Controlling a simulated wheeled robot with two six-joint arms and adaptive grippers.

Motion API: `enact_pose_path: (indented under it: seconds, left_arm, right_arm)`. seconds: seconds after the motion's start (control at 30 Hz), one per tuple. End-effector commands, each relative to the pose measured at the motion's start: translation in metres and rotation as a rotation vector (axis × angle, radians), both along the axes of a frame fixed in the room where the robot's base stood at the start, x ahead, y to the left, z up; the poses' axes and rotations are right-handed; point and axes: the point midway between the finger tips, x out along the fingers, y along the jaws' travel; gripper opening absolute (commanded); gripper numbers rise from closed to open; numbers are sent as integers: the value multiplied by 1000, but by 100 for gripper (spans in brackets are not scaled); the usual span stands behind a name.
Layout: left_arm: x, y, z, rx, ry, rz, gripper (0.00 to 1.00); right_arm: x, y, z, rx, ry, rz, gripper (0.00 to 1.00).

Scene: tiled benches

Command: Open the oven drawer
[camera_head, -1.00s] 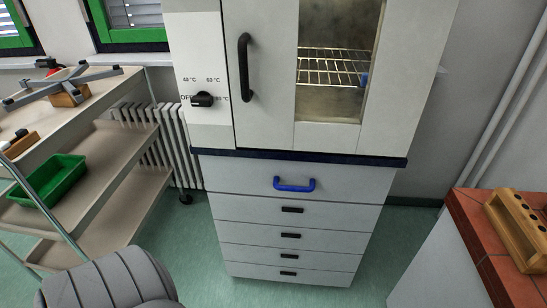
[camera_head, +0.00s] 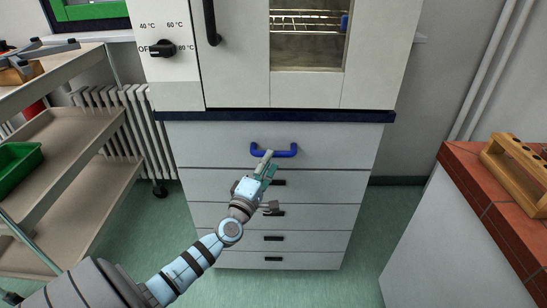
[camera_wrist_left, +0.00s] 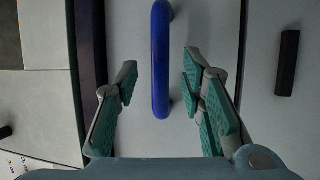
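The drawer unit under the oven has a wide top drawer (camera_head: 215,148) with a blue handle (camera_head: 287,152). The drawer front looks flush with the unit, so it is shut. My left gripper (camera_head: 267,163) is at the handle's left part in the head view. In the left wrist view the gripper (camera_wrist_left: 160,105) is open, its teal finger pads on either side of the blue handle (camera_wrist_left: 160,60), with gaps on both sides. The handle stands between the fingers and is not gripped. My right gripper is not in view.
The oven (camera_head: 235,85) with a glass window and a dial (camera_head: 163,48) stands above the drawers. Smaller drawers with black handles (camera_head: 274,213) lie below. A trolley (camera_head: 85,150) is at the left, a red-tiled bench (camera_head: 480,190) at the right.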

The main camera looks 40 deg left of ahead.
Motion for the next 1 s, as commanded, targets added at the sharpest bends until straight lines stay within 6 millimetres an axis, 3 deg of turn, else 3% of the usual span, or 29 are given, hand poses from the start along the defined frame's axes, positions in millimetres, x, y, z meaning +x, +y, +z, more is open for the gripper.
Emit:
enact_pose_path:
  seconds: [0.2,0.5,0.77,1.0]
  left_arm:
    - [34,9,4,1,1,0,36]
    - [39,10,6,1,2,-1,36]
    - [39,9,6,2,3,0,0]
    - [39,9,6,1,2,-2,0]
  right_arm:
    - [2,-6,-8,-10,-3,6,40]
    - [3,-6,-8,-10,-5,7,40]
    - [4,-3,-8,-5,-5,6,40]
    - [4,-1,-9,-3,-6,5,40]
